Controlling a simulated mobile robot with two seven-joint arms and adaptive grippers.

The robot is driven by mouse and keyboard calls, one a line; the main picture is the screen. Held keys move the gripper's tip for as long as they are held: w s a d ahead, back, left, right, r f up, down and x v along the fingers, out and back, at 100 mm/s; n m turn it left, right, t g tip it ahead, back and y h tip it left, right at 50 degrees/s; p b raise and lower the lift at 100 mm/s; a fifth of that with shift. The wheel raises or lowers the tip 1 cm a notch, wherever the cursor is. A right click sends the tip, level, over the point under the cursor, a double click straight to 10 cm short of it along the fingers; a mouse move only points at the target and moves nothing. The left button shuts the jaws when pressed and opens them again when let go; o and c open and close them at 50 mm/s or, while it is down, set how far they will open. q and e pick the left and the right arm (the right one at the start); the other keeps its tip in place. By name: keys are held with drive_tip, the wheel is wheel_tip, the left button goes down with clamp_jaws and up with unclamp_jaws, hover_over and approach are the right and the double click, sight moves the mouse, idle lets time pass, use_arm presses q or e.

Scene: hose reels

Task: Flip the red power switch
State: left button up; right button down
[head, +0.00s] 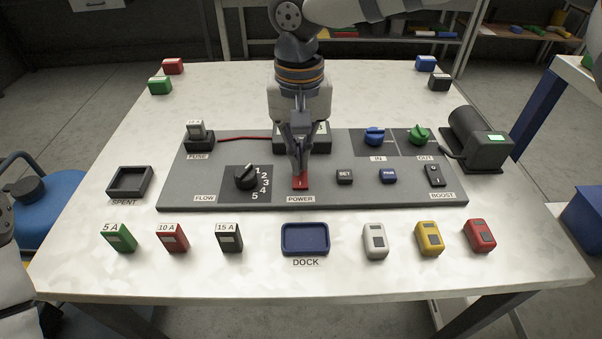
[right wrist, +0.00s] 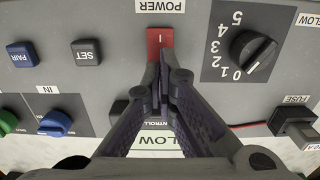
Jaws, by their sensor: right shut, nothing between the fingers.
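The red power switch (head: 300,182) is on the grey panel (head: 325,195), just above the POWER label. In the right wrist view the red switch (right wrist: 160,40) shows a white line mark on its part nearest the label. My right gripper (head: 300,168) is shut and empty, pointing down at the switch. Its fingertips (right wrist: 161,64) overlap the switch's far end in both views; I cannot tell whether they touch it. The fingers hide part of the switch. Part of my left arm (head: 12,265) shows at the left edge, with its gripper out of view.
The flow knob (head: 246,177) is left of the switch; SET (head: 345,176) and PAIR (head: 388,176) buttons are right. A boost switch (head: 434,175), IN knob (head: 374,137) and OUT knob (head: 418,135) lie farther right. Fuses and a blue dock (head: 305,253) sit in front.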

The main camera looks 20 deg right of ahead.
drive_tip(key=shift+r+p, duration=0.55)
drive_tip(key=shift+r, duration=2.45)
